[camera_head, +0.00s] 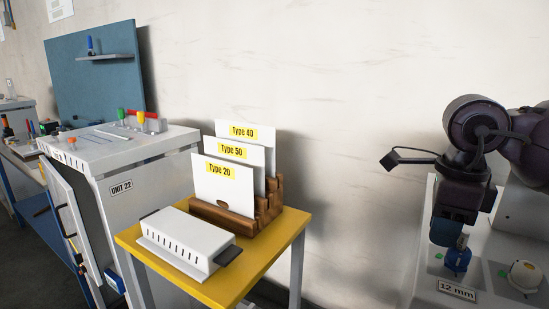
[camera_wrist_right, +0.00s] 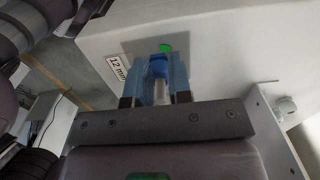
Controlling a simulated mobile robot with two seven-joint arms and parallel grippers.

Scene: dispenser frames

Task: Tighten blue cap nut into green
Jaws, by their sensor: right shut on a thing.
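The blue cap nut (camera_head: 458,260) shows at the lower right of the head view, on the light grey unit below my right gripper (camera_head: 455,243). In the right wrist view, the blue cap nut (camera_wrist_right: 158,66) is between the two light blue fingers of my right gripper (camera_wrist_right: 156,82), which are shut on it. A green mark (camera_wrist_right: 165,47) is on the panel just beyond the nut. A small green mark (camera_head: 439,256) also shows left of the nut in the head view. The fingers partly hide the nut, and how deep it sits cannot be told. My left gripper is not in view.
A "12 mm" label (camera_head: 457,290) is in front of the nut. A cream round knob (camera_head: 525,277) stands to its right. A yellow table (camera_head: 275,249) holds a white slotted box (camera_head: 187,241) and a wooden rack (camera_head: 265,211) with type cards. Bare wall lies between.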

